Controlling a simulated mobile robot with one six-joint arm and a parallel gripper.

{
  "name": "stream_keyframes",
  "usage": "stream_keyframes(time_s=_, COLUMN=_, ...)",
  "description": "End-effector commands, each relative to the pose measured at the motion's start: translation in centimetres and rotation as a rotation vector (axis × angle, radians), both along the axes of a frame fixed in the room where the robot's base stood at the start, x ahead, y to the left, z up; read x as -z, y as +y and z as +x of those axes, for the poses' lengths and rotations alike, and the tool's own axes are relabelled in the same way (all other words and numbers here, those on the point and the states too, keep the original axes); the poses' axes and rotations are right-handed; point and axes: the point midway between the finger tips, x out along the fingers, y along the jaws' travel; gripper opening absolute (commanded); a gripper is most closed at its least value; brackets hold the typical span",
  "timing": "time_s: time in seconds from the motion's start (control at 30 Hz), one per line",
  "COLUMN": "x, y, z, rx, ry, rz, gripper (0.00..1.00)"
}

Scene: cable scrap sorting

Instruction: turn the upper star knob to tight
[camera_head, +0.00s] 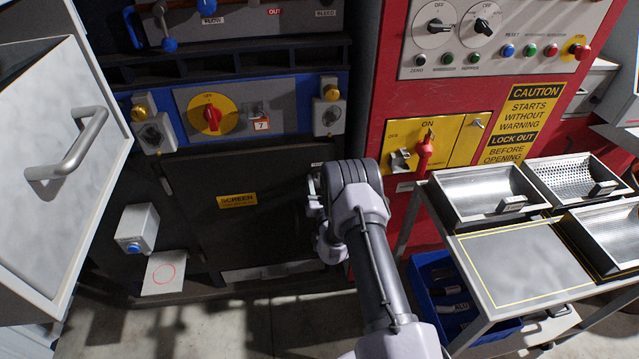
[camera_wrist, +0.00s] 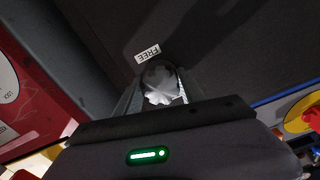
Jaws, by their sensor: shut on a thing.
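The upper star knob (camera_wrist: 161,86) is a pale, lobed knob on the dark screen door, seen in the wrist view. My gripper (camera_wrist: 157,95) is shut on it, with one finger at each side. A small white label reading FREE (camera_wrist: 147,53) appears upside down beside the knob. In the head view my arm stands in front of the right side of the dark door (camera_head: 245,238) and hides the knob. The knob's turn position cannot be told.
A yellow SCREEN sign (camera_head: 237,200) is on the door. A blue panel above carries a red rotary switch (camera_head: 211,115). To the right are a red cabinet (camera_head: 384,120) with a red-handled switch (camera_head: 425,150), a table with metal trays (camera_head: 482,190) and a blue bin (camera_head: 425,285).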

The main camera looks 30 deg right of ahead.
Motion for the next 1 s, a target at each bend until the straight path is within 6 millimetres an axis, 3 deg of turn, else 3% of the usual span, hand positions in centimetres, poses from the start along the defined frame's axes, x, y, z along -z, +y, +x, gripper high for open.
stream_keyframes(time_s=0.03, x=0.0, y=0.0, z=0.0, rx=0.0, ry=-0.001, rz=0.001, gripper=0.06)
stream_keyframes(time_s=0.07, x=0.0, y=0.0, z=0.0, rx=0.0, ry=-0.001, rz=0.001, gripper=0.48)
stream_keyframes(time_s=0.17, x=0.0, y=0.0, z=0.0, rx=0.0, ry=-0.001, rz=0.001, gripper=0.68)
stream_keyframes(time_s=0.57, x=-0.1, y=0.2, z=-0.8, rx=0.0, ry=0.001, rz=-0.001, gripper=0.68)
stream_keyframes(time_s=0.67, x=-0.3, y=0.8, z=-2.7, rx=0.0, ry=0.004, rz=0.001, gripper=0.68)
stream_keyframes(time_s=1.0, x=-0.2, y=3.7, z=-12.8, rx=-0.003, ry=0.006, rz=0.002, gripper=0.68)
